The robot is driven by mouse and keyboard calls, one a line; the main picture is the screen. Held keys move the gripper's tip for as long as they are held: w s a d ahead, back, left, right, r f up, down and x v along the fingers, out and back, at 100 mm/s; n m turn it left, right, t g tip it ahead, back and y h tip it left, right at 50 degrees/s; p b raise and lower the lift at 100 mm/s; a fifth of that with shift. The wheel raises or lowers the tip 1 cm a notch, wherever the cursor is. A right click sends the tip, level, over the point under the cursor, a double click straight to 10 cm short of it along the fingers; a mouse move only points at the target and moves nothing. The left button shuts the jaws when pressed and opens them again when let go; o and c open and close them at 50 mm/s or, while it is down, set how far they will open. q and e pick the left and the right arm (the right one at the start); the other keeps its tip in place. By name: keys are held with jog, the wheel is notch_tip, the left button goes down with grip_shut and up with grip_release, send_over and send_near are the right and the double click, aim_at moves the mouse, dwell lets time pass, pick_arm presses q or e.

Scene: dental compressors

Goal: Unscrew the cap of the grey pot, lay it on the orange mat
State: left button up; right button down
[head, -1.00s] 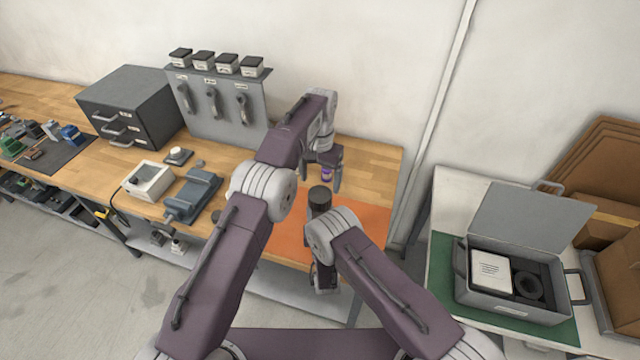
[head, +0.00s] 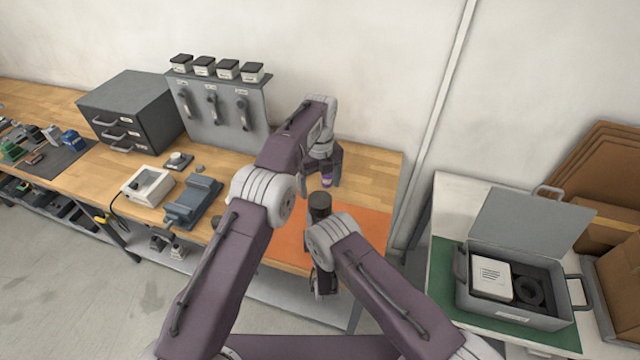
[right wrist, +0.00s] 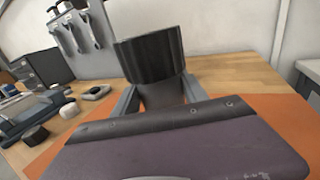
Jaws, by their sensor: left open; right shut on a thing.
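The grey pot (right wrist: 163,97) stands upright in my right gripper (right wrist: 160,92), whose fingers are shut on its narrower body in the right wrist view. Its wide black cap (right wrist: 150,56) is on top, and it also shows in the head view (head: 320,201). My left gripper (head: 323,176) is open just above and behind the cap in the head view, apart from it. A small purple patch shows between its fingers; I cannot tell what it is. The orange mat (head: 374,224) lies on the bench, partly hidden by my arms and bare on the right.
A blue-grey vise (head: 192,201), a white box (head: 147,186) and a drawer cabinet (head: 130,108) stand left on the bench (head: 375,172). A tool panel (head: 222,108) is behind them. An open grey case (head: 515,302) sits on the separate right table.

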aim_at(320, 199)
pick_arm(q)
notch_tip(320, 199, down, 8)
jog(key=shift+r, duration=0.1)
pick_arm(e)
jog(key=shift+r, duration=0.1)
